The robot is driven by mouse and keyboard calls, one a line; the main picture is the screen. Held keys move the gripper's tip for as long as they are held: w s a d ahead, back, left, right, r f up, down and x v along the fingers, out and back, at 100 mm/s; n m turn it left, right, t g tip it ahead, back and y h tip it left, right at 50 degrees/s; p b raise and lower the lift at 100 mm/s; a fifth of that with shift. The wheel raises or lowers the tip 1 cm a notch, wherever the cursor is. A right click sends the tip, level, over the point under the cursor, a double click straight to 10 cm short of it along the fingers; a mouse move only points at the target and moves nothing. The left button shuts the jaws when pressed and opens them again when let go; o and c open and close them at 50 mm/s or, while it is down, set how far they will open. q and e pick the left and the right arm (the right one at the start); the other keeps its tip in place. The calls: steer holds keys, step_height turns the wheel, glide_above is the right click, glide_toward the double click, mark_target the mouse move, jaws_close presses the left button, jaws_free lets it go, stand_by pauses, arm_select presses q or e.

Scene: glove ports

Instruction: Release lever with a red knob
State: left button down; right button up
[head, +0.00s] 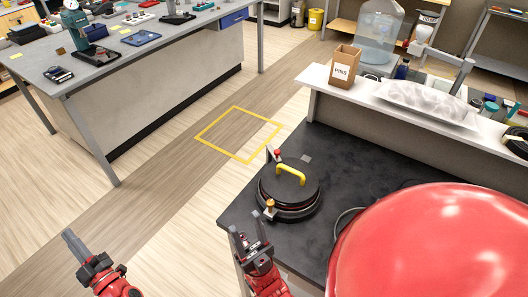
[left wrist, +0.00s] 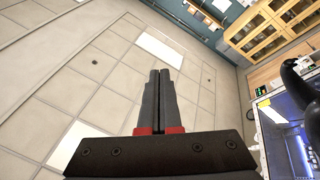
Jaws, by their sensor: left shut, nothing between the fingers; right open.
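A small lever with a red knob (head: 277,153) stands at the far left side of a round black lid (head: 284,180) on the dark bench. The lid has a yellow handle (head: 291,173) across its top. A brass-coloured fitting (head: 269,206) sits at the lid's near edge. My right gripper (head: 250,222) is open and empty near the bench's front left edge, just short of the lid and apart from the red knob. My left gripper (head: 69,236) is shut and empty over the floor at the lower left. Its closed fingers also show in the left wrist view (left wrist: 158,74).
The dark bench top (head: 338,160) is clear behind the lid; its lower right is hidden. A raised white shelf (head: 345,93) carries a PINS box (head: 343,66) and a clear bag (head: 425,100). Floor with a yellow square (head: 239,134) lies between this bench and a grey bench (head: 150,57).

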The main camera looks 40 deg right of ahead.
arm_select(q)
steer(key=w+d+f+g+h, duration=0.4)
steer(key=w+d+f+h, duration=0.25)
steer(key=w+d, duration=0.3)
steer(key=d+r+m+g+h+p, duration=0.1)
steer(key=d+m+g+h+p, duration=0.2)
steer(key=d+h, duration=0.9)
steer(key=s+d+r+m+g+h, duration=0.2)
steer(key=s+d+r+g, duration=0.3)
steer(key=d, duration=0.5)
steer(key=s+d+r+m+g+h, duration=0.2)
steer(key=s+d+r+m+g, duration=0.2)
steer(key=s+d+g, duration=0.3)
steer(key=s+d+r, duration=0.1)
steer(key=s+d, duration=0.1)
steer(key=d, duration=0.2)
steer(key=shift+d+m+b, duration=0.3)
steer(key=shift+m, duration=0.1)
steer(key=shift+r, duration=0.1)
